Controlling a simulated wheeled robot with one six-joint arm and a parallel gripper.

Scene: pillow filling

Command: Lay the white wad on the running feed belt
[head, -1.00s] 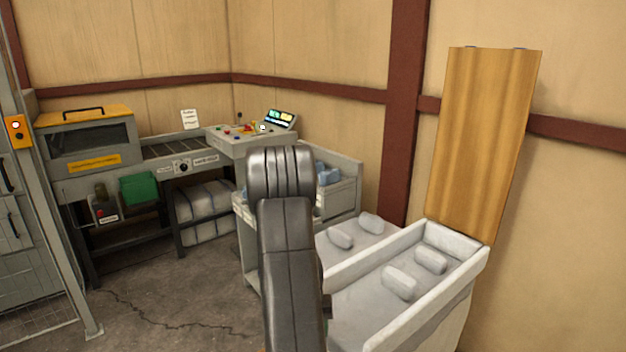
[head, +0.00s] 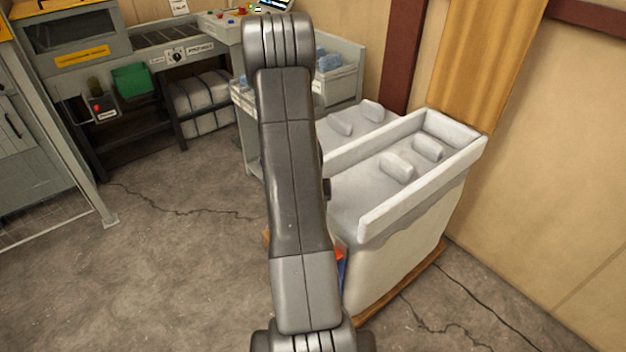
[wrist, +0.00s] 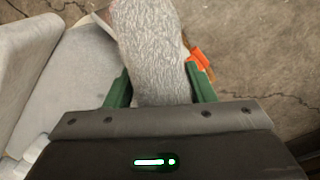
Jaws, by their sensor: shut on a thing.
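In the wrist view my gripper (wrist: 158,86) is shut on a white wad (wrist: 150,40), with a green finger on each side. The wad looks pale grey and fuzzy and points away from the palm. In the head view my arm hides the gripper and the held wad. The feed belt (head: 168,38) is a dark strip on the grey machine at the back left, apart from my arm. Whether it runs cannot be told.
A white bin (head: 410,225) with more wads (head: 397,165) stands right of my arm. A grey shelf unit with blue things (head: 330,62) stands behind it. A green box (head: 131,79) sits below the belt. Cracked floor (head: 180,260) lies clear at left.

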